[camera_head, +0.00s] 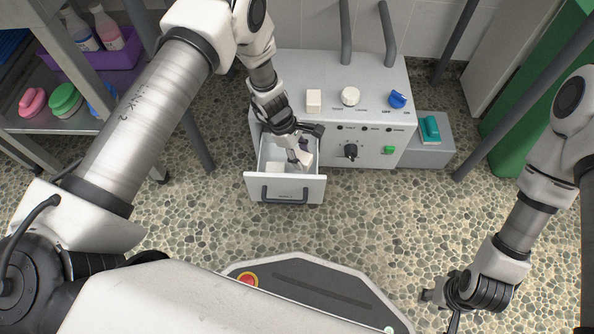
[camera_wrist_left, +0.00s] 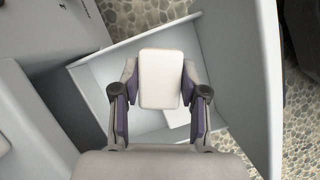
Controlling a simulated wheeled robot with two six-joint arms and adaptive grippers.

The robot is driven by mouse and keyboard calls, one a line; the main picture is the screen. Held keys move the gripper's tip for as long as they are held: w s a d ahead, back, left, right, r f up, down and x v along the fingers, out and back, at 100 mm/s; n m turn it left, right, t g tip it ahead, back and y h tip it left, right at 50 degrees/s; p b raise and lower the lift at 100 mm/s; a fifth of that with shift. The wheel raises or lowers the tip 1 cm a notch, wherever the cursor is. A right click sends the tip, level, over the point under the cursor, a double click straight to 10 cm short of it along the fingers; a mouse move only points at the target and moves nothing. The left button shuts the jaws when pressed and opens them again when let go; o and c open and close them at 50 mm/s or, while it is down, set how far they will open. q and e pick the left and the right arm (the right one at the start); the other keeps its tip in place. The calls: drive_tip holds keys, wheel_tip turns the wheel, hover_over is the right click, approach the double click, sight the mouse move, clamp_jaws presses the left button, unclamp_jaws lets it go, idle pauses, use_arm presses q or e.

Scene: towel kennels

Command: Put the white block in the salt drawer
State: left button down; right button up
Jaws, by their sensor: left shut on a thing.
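A white block (camera_wrist_left: 161,78) is held between the two fingers of my left gripper (camera_wrist_left: 160,100) in the left wrist view. In the head view my left gripper (camera_head: 301,157) is over the open drawer (camera_head: 312,190), its tips within the drawer's outline. The drawer is pulled out from the grey cabinet; its front label is too small to read. Another pale, flat-looking piece (camera_wrist_left: 178,118) lies in the drawer beneath the held block. A separate white block (camera_head: 314,100) stands on the cabinet top. My right gripper (camera_head: 443,308) looks open and empty at the lower right.
The cabinet top (camera_head: 330,70) also bears a round white piece (camera_head: 350,96) and a blue piece (camera_head: 397,99). A grey box with a teal item (camera_head: 430,129) stands to the right. A shelf with a purple bin (camera_head: 110,50) is at the left. The pebbled floor before the drawer is clear.

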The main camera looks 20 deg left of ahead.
use_arm(q)
wheel_tip(320, 180, down, 7)
drive_tip(key=b, duration=0.3)
drive_tip(key=shift+r, duration=0.1)
drive_tip(key=c, duration=0.6)
unclamp_jaws()
drive_tip(key=shift+r, duration=0.4)
drive_tip(key=p+v, duration=0.6)
drive_tip(key=v, duration=0.5)
drive_tip(key=shift+a+r, duration=0.15)
drive_tip(key=shift+r, duration=0.1)
drive_tip(key=shift+r, duration=0.1)
